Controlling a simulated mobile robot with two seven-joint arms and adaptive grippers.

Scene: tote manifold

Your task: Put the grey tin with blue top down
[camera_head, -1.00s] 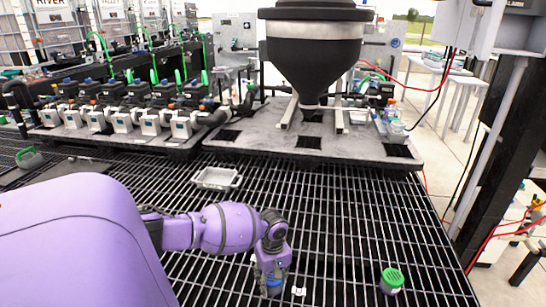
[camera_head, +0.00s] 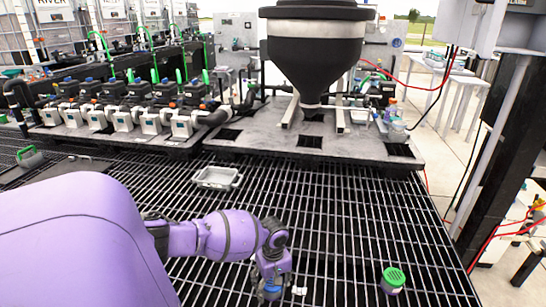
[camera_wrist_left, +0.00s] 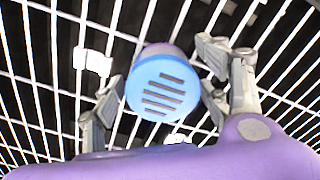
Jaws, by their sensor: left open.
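The grey tin with blue top (camera_wrist_left: 163,88) stands on the black-and-white grating in the left wrist view, its slotted blue lid facing the camera. My left gripper (camera_wrist_left: 158,102) is open, with one finger on each side of the tin and a gap visible on both sides. In the head view the left gripper (camera_head: 271,287) is low in the middle, over the tin, and only a bit of the blue top (camera_head: 271,291) shows between the fingers. Most of the tin's grey body is hidden. My right gripper is not in view.
A tin with a green top (camera_head: 393,279) stands on the grating to the right. A small white piece (camera_head: 299,291) lies close beside the left gripper. A grey tray (camera_head: 217,178) lies farther back, before the platform with the black hopper (camera_head: 312,60). The grating between is free.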

